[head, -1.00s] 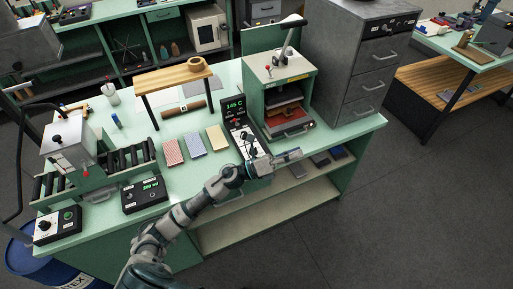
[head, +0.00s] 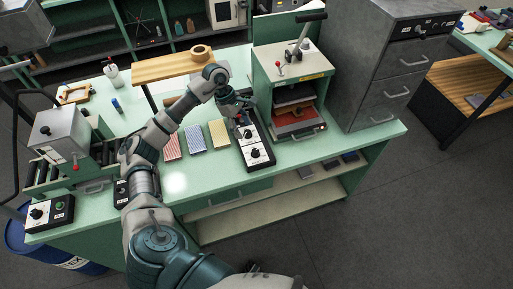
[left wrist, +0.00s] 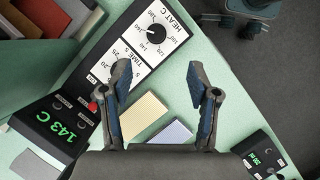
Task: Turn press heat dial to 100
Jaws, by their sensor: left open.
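The press control panel (head: 262,158) lies on the green bench in front of the press (head: 290,68). Its black heat dial (head: 254,153) is at the front end. In the left wrist view the heat dial (left wrist: 157,34) sits under "HEAT C" on a white scale; its exact setting is hard to read. The green display (left wrist: 60,120) reads 143 C. My left gripper (head: 238,108) is over the panel's rear part, open and empty. In the left wrist view its fingers (left wrist: 158,67) are spread, the heat dial beyond them. One finger partly covers the time dial area. My right gripper is out of view.
A red button (left wrist: 92,106) is beside the display. Blue (head: 195,138) and yellow (head: 219,132) pads lie left of the panel. A wooden stand (head: 165,68) is behind my arm. A grey cabinet (head: 385,75) stands right of the press.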

